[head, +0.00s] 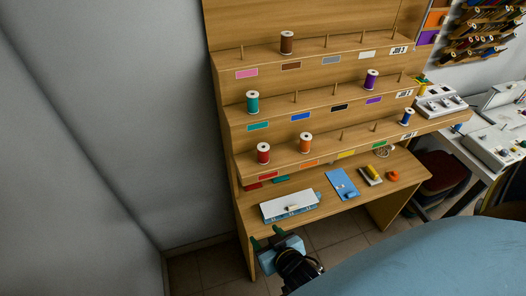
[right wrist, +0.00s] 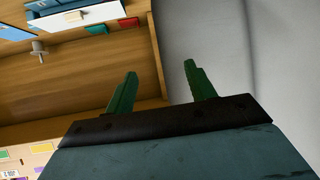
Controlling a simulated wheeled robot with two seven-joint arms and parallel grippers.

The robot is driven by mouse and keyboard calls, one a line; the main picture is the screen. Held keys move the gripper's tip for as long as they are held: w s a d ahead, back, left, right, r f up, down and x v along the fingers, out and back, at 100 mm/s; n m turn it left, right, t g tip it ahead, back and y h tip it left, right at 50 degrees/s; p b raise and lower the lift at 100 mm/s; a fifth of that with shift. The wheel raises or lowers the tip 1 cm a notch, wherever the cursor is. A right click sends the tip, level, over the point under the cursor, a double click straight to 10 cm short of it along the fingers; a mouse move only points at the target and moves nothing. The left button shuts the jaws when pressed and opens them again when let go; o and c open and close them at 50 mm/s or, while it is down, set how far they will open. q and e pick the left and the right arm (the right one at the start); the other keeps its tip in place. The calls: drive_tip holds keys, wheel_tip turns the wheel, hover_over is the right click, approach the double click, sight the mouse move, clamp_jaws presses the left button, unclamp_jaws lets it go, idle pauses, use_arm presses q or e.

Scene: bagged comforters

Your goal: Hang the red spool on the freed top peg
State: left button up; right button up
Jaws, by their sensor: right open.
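The red spool (head: 263,153) sits upright at the left end of the lowest shelf tier, just above a red label. On the top tier, a brown spool (head: 287,42) stands over a brown label. The other top-tier pegs are bare, among them the leftmost peg (head: 242,51) by the pink label and another peg (head: 326,41) right of the brown spool. My right gripper (head: 267,236) is open and empty, low in front of the desk and below the red spool. Its green fingers stand apart in the right wrist view (right wrist: 160,88). My left gripper is not in view.
An orange spool (head: 305,144) stands beside the red one. Teal (head: 252,102) and purple (head: 371,79) spools stand on the middle tier. A white box (head: 290,205) and blue sheet (head: 342,185) lie on the desk. A grey wall (head: 120,120) bounds the left.

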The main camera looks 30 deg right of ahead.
sight(265, 149)
drive_tip(key=w+d+r+m+t+h+p, duration=0.1)
drive_tip(key=d+r+t+h, duration=0.15)
drive_tip(key=r, duration=0.75)
drive_tip(key=w+d+r+m+t+h+p, duration=0.1)
drive_tip(key=d+r, duration=0.2)
drive_tip(key=r, duration=0.7)
drive_tip(key=shift+y, duration=0.25)
drive_tip(key=x, duration=0.4)
drive_tip(key=p+x, duration=0.1)
drive_tip(key=x, duration=0.3)
drive_tip(key=shift+w+a+r, duration=0.1)
drive_tip(key=shift+w+a, duration=0.05)
drive_tip(key=shift+a, duration=0.05)
drive_tip(key=shift+w+d, duration=0.15)
drive_tip(key=shift+w, duration=0.4)
drive_tip(key=x, duration=0.4)
drive_tip(key=shift+w+p, duration=0.1)
drive_tip(key=shift+p, duration=0.25)
drive_tip(key=shift+c, duration=0.2)
